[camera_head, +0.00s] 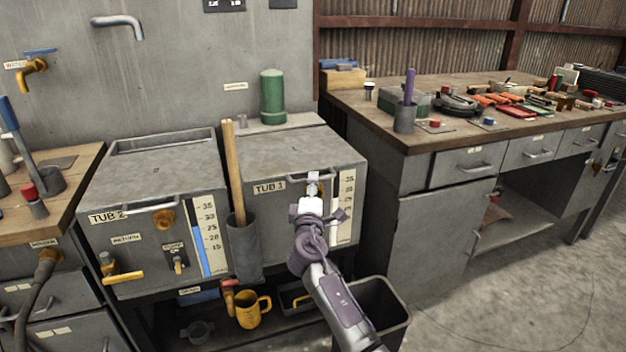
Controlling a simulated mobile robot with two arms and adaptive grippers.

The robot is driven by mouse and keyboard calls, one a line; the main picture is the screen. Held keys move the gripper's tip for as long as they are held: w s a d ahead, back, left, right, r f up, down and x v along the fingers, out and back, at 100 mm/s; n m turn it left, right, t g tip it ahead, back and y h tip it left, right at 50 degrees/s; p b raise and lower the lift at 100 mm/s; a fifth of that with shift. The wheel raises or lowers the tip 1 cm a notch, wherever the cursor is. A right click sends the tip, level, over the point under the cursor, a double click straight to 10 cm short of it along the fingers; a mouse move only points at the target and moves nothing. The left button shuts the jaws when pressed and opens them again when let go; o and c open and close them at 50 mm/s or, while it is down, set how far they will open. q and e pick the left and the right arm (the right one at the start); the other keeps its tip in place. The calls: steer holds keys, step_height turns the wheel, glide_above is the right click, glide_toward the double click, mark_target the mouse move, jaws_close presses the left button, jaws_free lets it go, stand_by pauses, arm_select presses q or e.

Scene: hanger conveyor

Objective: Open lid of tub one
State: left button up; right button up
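Tub one (262,208) is a grey metal box labelled "TUB 1" in the middle of the head view. Its grey lid (290,153) lies flat and looks closed. My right gripper (313,180) is at the upper front edge of the tub, by a small light handle or latch there. The fingers are small and partly hidden by my wrist, so I cannot tell whether they are open or touching. My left gripper is not in view.
Tub two (135,232) stands to the left. A holder (244,250) with a wooden-handled tool (233,170) stands between the tubs. A green canister (272,97) is behind tub one. A dark bin (385,305) stands below my arm. A workbench (440,130) with tools is to the right.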

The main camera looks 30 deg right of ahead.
steer(key=shift+x, duration=1.5)
steer(key=shift+c, duration=0.2)
jaws_close()
